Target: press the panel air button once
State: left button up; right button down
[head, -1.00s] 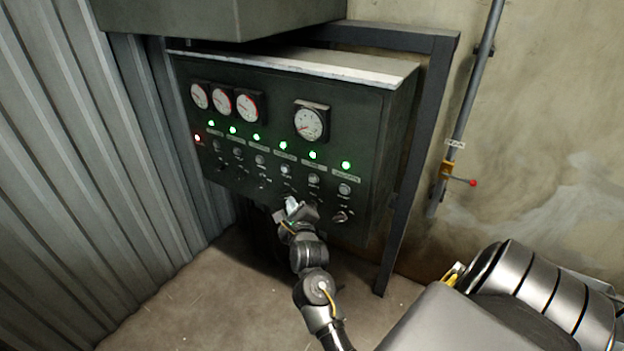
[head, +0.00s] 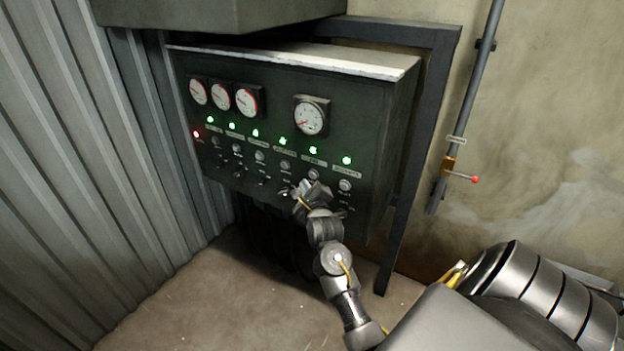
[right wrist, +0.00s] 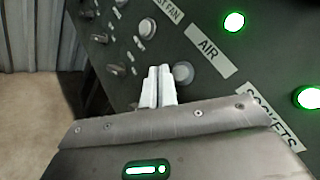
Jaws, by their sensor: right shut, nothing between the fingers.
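The dark control panel (head: 350,110) carries a row of green lights with labels and round buttons under them. The air button (head: 313,174) is a small grey round knob below the AIR label. In the right wrist view the air button (right wrist: 183,72) shows just right of the fingertips, below the AIR label (right wrist: 211,50). My right gripper (head: 304,187) is shut and empty, its tips close to the panel, just below and left of the air button. Its pale fingers (right wrist: 157,84) stand together in the right wrist view. Whether they touch the panel I cannot tell. My left gripper is out of view.
Neighbouring buttons (head: 345,185) and a lower row of switches (head: 264,182) sit close around the gripper. Round gauges (head: 311,118) are above. A frame post (head: 405,190) stands right of the panel, and a corrugated wall (head: 60,150) is at left.

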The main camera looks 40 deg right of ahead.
jog(key=shift+w+d, duration=0.2)
jog(key=shift+d, duration=0.45)
jog(key=shift+d, duration=0.1)
dwell(1.6)
jog(key=shift+w+d, duration=0.1)
jog(key=shift+d, duration=0.25)
jog(key=shift+w+d+r, duration=0.1)
jog(key=shift+w+d, duration=0.05)
jog(key=shift+d, duration=0.25)
dwell(0.6)
jog(key=shift+a, duration=0.15)
dwell(0.3)
jog(key=shift+s+a+p, duration=0.3)
jog(key=shift+a+p, duration=0.05)
jog(key=shift+a, duration=0.35)
jog(key=shift+a, duration=0.1)
jog(key=shift+s+a+p, duration=0.25)
jog(key=shift+a+p, duration=0.05)
jog(key=shift+a, duration=0.45)
jog(key=shift+s+a+p, duration=0.2)
jog(key=shift+a+p, duration=0.1)
jog(key=shift+a, duration=0.5)
jog(key=shift+s+a+p, duration=0.25)
jog(key=shift+a+p, duration=0.05)
jog(key=shift+a, duration=0.45)
